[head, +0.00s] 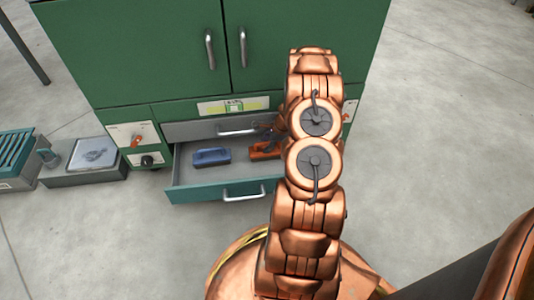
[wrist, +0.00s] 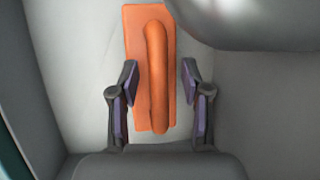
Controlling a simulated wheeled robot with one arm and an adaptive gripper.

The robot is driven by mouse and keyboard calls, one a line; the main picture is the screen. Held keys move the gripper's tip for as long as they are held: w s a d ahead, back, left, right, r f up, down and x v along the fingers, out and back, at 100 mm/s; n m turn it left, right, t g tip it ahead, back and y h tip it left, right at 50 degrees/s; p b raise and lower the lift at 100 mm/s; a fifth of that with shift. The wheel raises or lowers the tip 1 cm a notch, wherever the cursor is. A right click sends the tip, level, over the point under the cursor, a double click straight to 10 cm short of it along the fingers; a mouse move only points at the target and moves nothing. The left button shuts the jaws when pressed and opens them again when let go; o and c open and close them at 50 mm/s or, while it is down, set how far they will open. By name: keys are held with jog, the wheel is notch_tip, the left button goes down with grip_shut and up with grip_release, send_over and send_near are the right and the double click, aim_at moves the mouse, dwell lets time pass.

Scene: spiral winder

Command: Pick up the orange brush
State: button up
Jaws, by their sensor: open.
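The orange brush (wrist: 157,75) lies in the open drawer (head: 180,195) and shows in the wrist view as a flat orange plate with a long raised handle. In the head view the orange brush (head: 264,150) is partly hidden by my arm. My gripper (wrist: 158,82) is open in the wrist view, with one finger on each side of the brush handle and a gap on both sides. In the head view my gripper (head: 270,136) is small, dark and mostly hidden behind my arm.
A blue brush-like block (head: 211,156) lies left of the orange brush in the same drawer. The green cabinet (head: 150,50) rises behind, with its doors shut. A closed grey drawer (head: 190,131) is above the open one. Grey boxes (head: 90,160) stand on the floor at left.

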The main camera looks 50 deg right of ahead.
grip_shut()
dwell(0.3)
dwell(0.3)
